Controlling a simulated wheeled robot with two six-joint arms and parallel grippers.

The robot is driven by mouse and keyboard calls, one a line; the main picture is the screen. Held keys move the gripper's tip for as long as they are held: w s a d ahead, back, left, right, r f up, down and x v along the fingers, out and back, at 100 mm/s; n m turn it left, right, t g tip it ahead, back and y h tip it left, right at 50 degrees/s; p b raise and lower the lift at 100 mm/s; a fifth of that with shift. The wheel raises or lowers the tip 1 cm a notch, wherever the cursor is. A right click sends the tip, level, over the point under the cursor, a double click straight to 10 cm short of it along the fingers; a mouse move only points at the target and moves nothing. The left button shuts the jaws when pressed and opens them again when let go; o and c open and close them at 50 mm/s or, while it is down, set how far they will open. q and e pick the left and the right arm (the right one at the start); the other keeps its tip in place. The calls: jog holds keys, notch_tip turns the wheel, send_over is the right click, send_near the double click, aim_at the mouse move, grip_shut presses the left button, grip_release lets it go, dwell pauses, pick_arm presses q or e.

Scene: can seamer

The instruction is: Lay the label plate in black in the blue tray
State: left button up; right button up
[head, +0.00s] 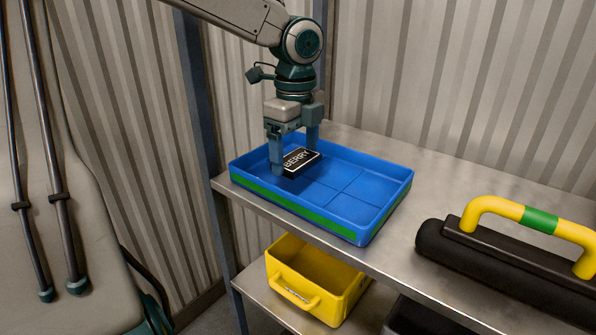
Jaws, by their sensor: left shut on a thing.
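The black label plate (304,160) has a white border and white lettering that reads "BERRY". My left gripper (293,160) points down over the far-left part of the blue tray (388,207) and is shut on the plate. One finger covers the plate's left end. The plate is lying about flat, within the tray's outline; I cannot tell whether it touches the tray floor. The tray has low walls, a green stripe on its front sides and an otherwise empty floor. My right gripper is not in view.
The tray stands on a metal shelf (405,245). A black case with a yellow and green handle (520,215) lies to its right. A yellow bin (318,280) sits on the lower shelf, beside a dark bin (415,318). A shelf post (200,100) rises at the left.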

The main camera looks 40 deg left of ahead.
aim_at(297, 157)
pick_arm(q)
jog(key=f, duration=0.1)
jog(key=w+f, duration=0.1)
jog(key=f, duration=0.1)
jog(key=shift+a+f+p, duration=0.1)
jog(key=shift+f+p, duration=0.15)
jog(key=shift+p, duration=0.1)
jog(key=shift+s+f, duration=0.2)
jog(key=shift+f, duration=0.1)
jog(key=shift+s, duration=0.3)
jog(key=shift+w+f, duration=0.1)
jog(key=shift+w, duration=0.05)
jog(key=o, duration=0.7)
jog(key=shift+w, duration=0.15)
jog(key=shift+o, duration=0.2)
